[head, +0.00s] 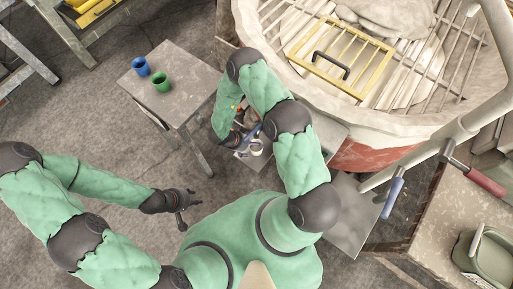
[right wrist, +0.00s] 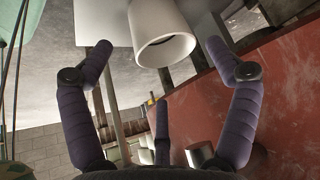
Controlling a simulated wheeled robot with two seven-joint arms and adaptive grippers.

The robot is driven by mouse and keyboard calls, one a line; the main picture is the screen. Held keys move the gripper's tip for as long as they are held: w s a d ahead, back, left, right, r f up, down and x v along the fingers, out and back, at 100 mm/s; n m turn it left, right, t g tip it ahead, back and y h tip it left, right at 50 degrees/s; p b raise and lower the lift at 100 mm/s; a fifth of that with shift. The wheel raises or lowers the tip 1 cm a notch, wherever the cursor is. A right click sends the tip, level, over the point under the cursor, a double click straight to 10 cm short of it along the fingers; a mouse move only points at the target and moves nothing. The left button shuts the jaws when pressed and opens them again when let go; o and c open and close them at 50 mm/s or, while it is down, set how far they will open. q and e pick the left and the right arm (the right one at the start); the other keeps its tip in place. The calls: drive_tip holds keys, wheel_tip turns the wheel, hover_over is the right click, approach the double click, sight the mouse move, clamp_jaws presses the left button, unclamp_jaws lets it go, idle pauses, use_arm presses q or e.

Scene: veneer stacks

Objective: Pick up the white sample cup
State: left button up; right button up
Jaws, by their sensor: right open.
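The white sample cup (right wrist: 165,50) is at the top centre of the right wrist view, its open mouth tilted toward the camera. In the head view it shows as a small white shape (head: 257,149) beside my right gripper (head: 251,142). The right gripper's purple padded fingers (right wrist: 158,75) are spread on either side of the cup, with a visible gap on both sides, so it is open and empty. My left gripper (head: 189,210) hangs over the floor at the lower left, its fingers apart and holding nothing.
A grey table (head: 180,75) bears a blue cup (head: 140,66) and a green cup (head: 161,82). A large red-sided vat (head: 365,156) with a grate and a yellow rack (head: 340,58) stands close to my right arm. A workbench (head: 435,225) is at the right.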

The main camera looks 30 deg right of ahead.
sight(256, 150)
drive_tip(key=b+x, duration=0.1)
drive_tip(key=x, duration=0.1)
drive_tip(key=b+x, duration=0.1)
drive_tip(key=x, duration=0.2)
drive_tip(key=shift+w+a+f, duration=0.15)
drive_tip(key=shift+w+a, duration=0.1)
drive_tip(key=shift+w, duration=0.05)
drive_tip(key=shift+d+f, duration=0.3)
drive_tip(key=shift+f, duration=0.05)
drive_tip(key=c, duration=1.2)
